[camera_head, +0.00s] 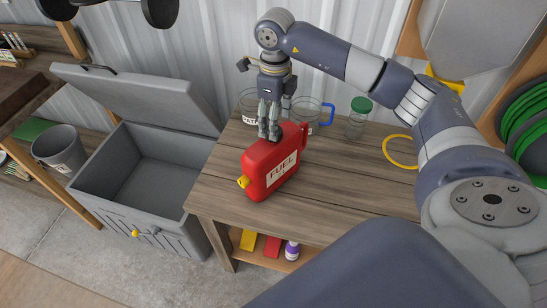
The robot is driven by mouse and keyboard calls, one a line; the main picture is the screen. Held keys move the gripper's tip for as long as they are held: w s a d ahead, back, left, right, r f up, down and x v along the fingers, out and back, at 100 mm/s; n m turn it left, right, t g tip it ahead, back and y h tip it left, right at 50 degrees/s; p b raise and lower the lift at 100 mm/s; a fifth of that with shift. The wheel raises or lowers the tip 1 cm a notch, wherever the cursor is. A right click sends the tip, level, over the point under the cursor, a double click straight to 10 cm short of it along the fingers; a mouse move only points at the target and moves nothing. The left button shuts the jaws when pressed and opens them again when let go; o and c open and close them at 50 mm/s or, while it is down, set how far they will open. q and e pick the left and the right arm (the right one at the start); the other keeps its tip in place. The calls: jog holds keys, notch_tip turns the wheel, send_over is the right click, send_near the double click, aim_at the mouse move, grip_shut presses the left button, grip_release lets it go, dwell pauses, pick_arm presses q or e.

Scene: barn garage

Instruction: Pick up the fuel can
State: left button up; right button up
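The red fuel can (263,176) stands on the wooden workbench (340,175). My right gripper (268,134) comes from above and points down at the can's top. Its fingertips are at or just behind the top edge near the handle. The fingers look close together, but the can and the viewing angle hide whether they grip the handle. My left gripper is not in view.
Glass jars (358,118) and a blue-handled measuring cup (311,113) stand behind the can. A yellow ring (401,152) lies on the right of the workbench. An open grey chest (150,165) stands to the left, with a grey bucket (60,148) beyond it.

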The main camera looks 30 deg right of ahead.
aim_at(279, 154)
jog(key=shift+f+p, duration=0.3)
jog(key=f, duration=0.1)
jog(key=f+p, duration=0.2)
jog(key=shift+w+f, duration=0.25)
jog(key=shift+f, duration=0.55)
grip_shut()
